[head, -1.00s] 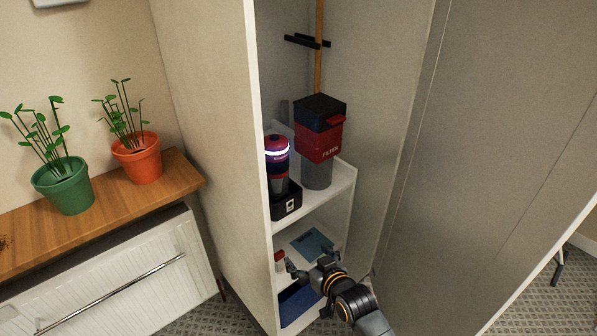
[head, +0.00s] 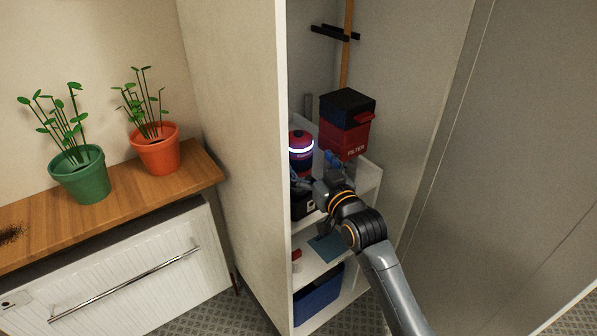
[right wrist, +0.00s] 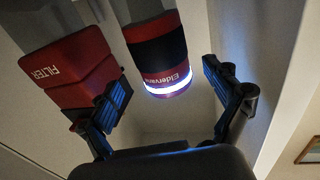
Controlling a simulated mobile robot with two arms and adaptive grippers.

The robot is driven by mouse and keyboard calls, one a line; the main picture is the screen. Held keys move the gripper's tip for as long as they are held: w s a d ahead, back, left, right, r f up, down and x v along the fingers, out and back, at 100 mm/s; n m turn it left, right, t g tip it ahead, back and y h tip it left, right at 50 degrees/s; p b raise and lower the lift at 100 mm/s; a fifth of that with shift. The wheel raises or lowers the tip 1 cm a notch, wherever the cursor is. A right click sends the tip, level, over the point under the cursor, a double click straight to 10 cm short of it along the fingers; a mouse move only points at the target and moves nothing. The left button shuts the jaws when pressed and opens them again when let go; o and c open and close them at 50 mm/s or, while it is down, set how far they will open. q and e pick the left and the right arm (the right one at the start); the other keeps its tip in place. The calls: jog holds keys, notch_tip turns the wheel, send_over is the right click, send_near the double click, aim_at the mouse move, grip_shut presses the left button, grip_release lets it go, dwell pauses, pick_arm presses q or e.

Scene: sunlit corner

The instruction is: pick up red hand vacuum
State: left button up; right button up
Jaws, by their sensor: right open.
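The red hand vacuum (head: 301,146) stands upright on the upper cabinet shelf, red with a dark band and a glowing white ring. Its lower part and the black base under it are partly hidden by my right gripper. In the right wrist view the vacuum (right wrist: 157,45) shows between the two finger lines, above the fingertips, with lettering on it. My right gripper (head: 316,172) is open in front of the vacuum, its fingers spread to either side. I cannot tell whether they touch it. My left gripper is not in view.
A red and dark-blue box marked FILTER (head: 345,135) stands close right of the vacuum; it also shows in the wrist view (right wrist: 70,75). The cabinet side wall (head: 240,150) is close on the left. A blue bin (head: 318,298) sits low. Potted plants stand on a wooden ledge (head: 120,205).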

jog(key=shift+p+x, duration=0.6)
jog(key=shift+x, duration=2.15)
jog(key=shift+a+f, duration=0.15)
jog(key=shift+s, duration=0.1)
jog(key=c, duration=1.2)
jog(key=shift+c, duration=0.2)
